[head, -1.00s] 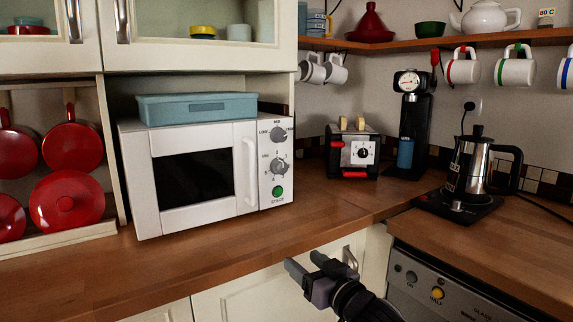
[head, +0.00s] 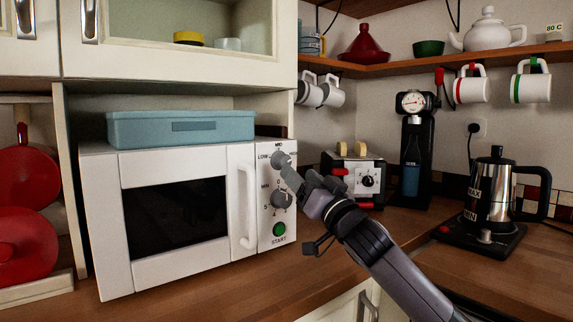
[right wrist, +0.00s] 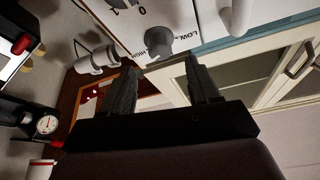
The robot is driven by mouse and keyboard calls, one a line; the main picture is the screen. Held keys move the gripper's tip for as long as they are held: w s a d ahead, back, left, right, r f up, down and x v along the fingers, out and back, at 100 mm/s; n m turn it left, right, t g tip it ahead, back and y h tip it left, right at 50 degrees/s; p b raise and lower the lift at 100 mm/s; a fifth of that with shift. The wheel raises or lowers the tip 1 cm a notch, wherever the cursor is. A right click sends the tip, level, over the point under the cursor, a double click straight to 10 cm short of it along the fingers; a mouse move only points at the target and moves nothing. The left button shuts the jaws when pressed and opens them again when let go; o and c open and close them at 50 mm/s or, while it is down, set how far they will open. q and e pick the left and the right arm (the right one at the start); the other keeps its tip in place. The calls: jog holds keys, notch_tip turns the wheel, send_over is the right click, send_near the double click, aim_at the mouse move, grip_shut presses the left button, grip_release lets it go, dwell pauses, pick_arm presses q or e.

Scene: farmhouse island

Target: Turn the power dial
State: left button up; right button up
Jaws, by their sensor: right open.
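The white microwave (head: 100,215) stands on the wooden counter with a control panel on its right side. Its upper knob, the power dial (head: 276,158) marked LOW, MED and HIGH, is grey and partly covered by my right gripper (head: 299,175). The power dial (right wrist: 158,41) shows whole in the right wrist view, beyond the fingertips and roughly centred between them. My right gripper (right wrist: 160,78) is open and empty, with a visible gap to the dial. The lower timer dial (head: 281,199) and the green start button (head: 279,229) sit below. My left gripper is out of view.
A blue box (head: 180,128) lies on top of the microwave. A toaster (head: 352,178), a black bottle machine (head: 415,150) and a kettle (head: 493,195) stand to the right. The microwave's door handle (head: 246,205) stands out just left of the panel.

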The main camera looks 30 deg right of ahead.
aim_at(287, 162)
jog(key=shift+p+x, duration=0.5)
jog(key=shift+x, duration=2.35)
jog(key=c, duration=1)
